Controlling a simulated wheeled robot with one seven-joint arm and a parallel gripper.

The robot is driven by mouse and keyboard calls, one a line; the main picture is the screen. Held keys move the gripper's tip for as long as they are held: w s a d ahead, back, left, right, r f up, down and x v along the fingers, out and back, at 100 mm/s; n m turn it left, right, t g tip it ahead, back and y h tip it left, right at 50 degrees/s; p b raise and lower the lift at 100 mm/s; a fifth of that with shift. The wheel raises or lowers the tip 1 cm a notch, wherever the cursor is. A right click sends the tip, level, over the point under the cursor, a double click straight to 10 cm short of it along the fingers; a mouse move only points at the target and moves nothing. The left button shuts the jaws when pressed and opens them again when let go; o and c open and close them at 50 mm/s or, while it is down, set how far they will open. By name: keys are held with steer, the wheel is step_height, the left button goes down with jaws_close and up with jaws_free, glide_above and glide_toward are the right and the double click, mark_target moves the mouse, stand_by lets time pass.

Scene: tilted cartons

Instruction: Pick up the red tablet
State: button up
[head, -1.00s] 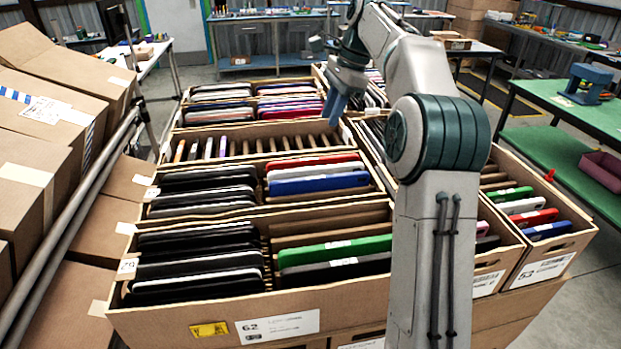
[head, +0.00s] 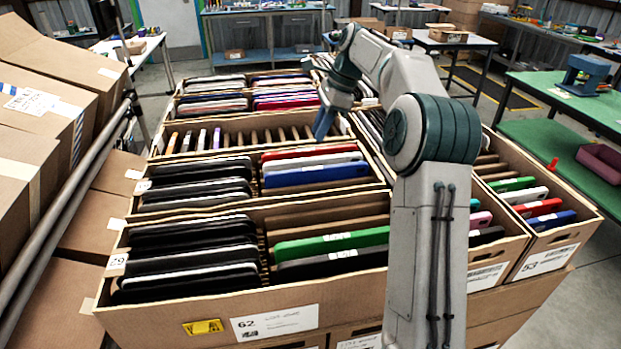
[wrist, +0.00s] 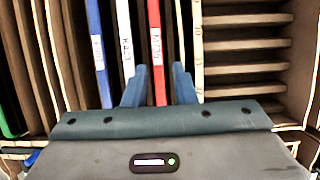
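The red tablet (head: 312,152) stands on edge in a slotted carton, at the back of a group with a white tablet (head: 312,163) and a blue tablet (head: 316,176). In the wrist view the red tablet (wrist: 156,60) carries a white label and runs up between the two blue fingers of my gripper (wrist: 159,85). The fingers are apart, with a gap on each side of the tablet. In the head view my gripper (head: 323,125) is just beyond and above the red tablet. The tablet's lower part is hidden in the carton.
Black tablets (head: 195,180) fill slots on the left. A green tablet (head: 331,244) is in the nearer carton (head: 262,323). Another red tablet (head: 539,208) sits in the right carton. Cardboard dividers (wrist: 245,44) and empty slots lie right of the fingers.

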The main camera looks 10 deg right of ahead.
mark_target(311, 149)
steer(key=shift+x, duration=2.65)
steer(key=shift+s, duration=0.15)
jaws_close()
